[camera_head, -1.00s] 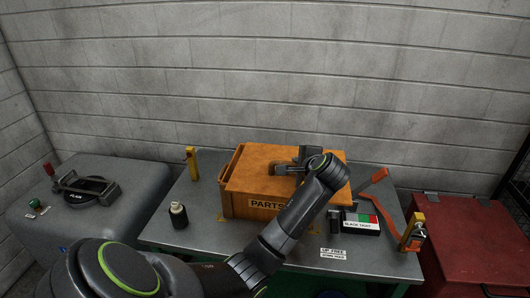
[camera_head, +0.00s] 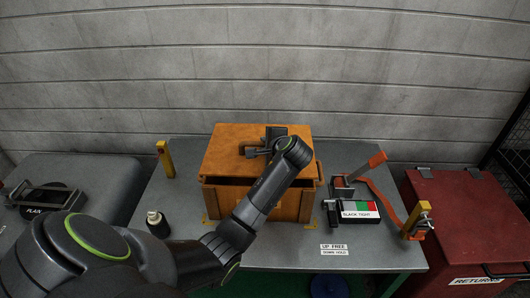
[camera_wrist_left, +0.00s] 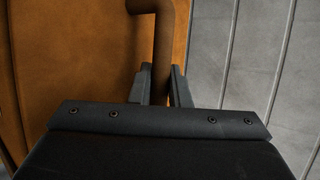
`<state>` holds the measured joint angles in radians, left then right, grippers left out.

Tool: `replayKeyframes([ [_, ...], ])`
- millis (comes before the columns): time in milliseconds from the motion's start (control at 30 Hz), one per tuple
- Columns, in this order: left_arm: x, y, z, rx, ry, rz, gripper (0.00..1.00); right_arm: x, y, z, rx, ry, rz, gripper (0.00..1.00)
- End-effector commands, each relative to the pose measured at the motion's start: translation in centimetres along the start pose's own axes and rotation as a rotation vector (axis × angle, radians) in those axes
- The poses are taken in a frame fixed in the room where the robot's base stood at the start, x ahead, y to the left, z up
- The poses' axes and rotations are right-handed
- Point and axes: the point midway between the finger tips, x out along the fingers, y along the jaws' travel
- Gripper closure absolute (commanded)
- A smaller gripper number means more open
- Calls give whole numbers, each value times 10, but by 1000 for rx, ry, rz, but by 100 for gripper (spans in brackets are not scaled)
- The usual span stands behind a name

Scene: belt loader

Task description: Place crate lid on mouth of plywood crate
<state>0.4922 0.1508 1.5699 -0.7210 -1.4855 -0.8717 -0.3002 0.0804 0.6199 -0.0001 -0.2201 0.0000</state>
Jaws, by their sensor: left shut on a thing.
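The orange wooden crate lid (camera_head: 232,144) is over the back part of the plywood crate (camera_head: 226,200) in the head view. A dark gap shows between the lid's front edge and the crate's front wall. Whether the lid touches the rim at the back cannot be told. My left gripper (camera_head: 262,147) is above the lid, shut on its handle. In the left wrist view the brown bent handle (camera_wrist_left: 163,45) stands between the fingers (camera_wrist_left: 160,85), with the lid's orange face (camera_wrist_left: 75,60) beside it. My forearm hides part of the crate's front. My right gripper is not in view.
The crate stands on a grey metal table (camera_head: 185,210). A yellow post (camera_head: 165,160) and a dark bottle (camera_head: 157,223) are to its left. A slack/tight box (camera_head: 358,211) and an orange-handled clamp (camera_head: 366,172) are to its right. A red returns chest (camera_head: 460,215) stands further right.

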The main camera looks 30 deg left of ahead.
Motion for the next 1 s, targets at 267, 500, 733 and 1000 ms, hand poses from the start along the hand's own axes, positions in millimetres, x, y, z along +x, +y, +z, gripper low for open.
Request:
replayKeyframes([
  [267, 16, 27, -7, 1, -1, -1, 100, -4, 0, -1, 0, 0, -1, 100],
  [500, 19, 32, -8, 1, 0, 2, 83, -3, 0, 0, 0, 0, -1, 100],
  [733, 19, 31, -8, 1, 1, 1, 62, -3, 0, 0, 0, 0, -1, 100],
  [1000, 14, 31, -9, -1, 3, 0, 62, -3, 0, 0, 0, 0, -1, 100],
])
